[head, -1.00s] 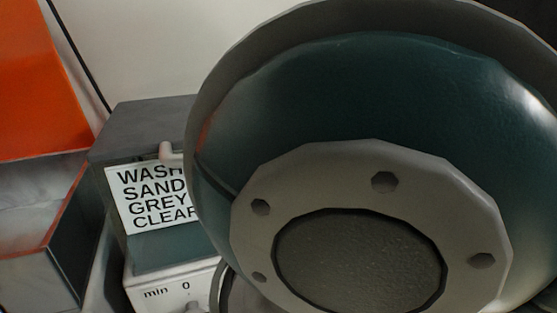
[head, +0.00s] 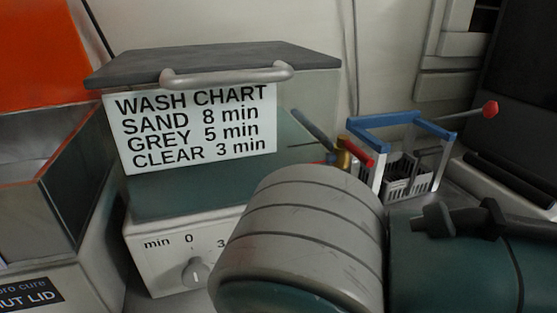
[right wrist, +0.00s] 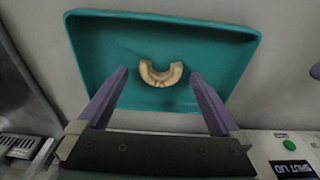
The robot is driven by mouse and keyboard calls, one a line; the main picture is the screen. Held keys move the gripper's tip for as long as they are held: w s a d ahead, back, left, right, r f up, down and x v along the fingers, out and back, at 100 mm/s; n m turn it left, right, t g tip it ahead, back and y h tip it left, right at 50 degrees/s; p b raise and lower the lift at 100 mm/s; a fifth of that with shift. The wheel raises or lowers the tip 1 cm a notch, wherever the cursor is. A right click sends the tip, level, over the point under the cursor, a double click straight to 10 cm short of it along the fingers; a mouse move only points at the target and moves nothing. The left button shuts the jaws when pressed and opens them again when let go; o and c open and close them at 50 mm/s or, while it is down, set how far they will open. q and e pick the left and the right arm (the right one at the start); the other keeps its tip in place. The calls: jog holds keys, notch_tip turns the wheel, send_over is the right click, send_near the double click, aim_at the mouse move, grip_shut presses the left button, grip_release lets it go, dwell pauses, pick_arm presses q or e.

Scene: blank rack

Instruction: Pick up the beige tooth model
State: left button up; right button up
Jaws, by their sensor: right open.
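The beige tooth model (right wrist: 160,74) is a small horseshoe-shaped arch lying on a teal tray (right wrist: 95,60) in the right wrist view. My right gripper (right wrist: 158,75) is open, its two purple fingers apart. In that picture the fingertips lie to either side of the model, with nothing between them touching it; their height above the tray is hard to tell. The head view shows neither the model nor the tray. A large arm part of mine fills its lower right. My left gripper is not in view.
A washer (head: 160,205) with a wash chart (head: 190,125) and a dial stands in the head view. A blue-handled rack (head: 385,122) is behind my arm. An orange-lidded box (head: 40,50) is at left. A green button (right wrist: 280,135) is beside the tray.

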jog(key=shift+c, duration=0.2)
jog(key=c, duration=1.3)
jog(key=shift+r, duration=0.1)
jog(key=shift+c, duration=0.2)
